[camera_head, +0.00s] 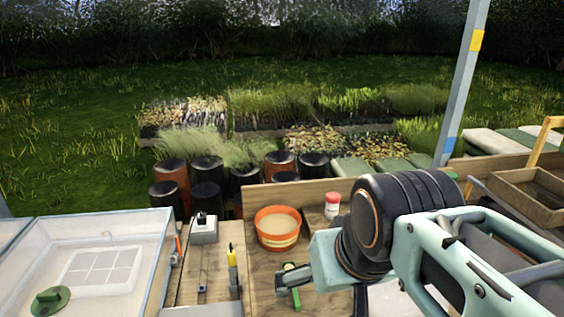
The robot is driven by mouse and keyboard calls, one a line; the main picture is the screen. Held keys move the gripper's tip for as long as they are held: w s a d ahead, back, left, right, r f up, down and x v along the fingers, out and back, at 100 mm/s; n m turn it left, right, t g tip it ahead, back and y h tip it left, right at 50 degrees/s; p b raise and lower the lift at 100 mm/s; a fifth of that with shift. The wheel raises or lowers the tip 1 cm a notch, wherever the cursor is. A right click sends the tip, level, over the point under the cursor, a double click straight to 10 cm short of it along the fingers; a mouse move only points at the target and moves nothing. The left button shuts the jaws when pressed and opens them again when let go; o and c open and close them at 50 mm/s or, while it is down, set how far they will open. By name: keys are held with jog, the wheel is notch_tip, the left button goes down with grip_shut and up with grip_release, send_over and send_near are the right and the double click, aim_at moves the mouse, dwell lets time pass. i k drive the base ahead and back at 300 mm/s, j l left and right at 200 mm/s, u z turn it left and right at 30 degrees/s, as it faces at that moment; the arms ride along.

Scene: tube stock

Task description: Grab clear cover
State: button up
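A clear cover (140,250), a see-through box-like lid with pale edges, fills the lower left. A round green knob or vent (50,299) sits at its lower left, and a pale grid panel shows on or through it. The lower part of the cover runs out of the picture. My arm comes in from the lower right, well to the right of the cover and apart from it. Its pale green and black links hide part of the bench. My gripper's fingers cannot be made out, and I see nothing held on the cover.
An orange-rimmed pot (278,229), a red-capped white jar (332,204) and a yellow-handled tool (232,270) are on the wooden bench. A pale post (463,80) rises at the right, near a wooden tray (530,195). Dark and brown pots stand behind the bench.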

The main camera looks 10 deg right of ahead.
aim_at(387, 300)
jog(key=j+z, duration=0.1)
jog(key=z, duration=0.6)
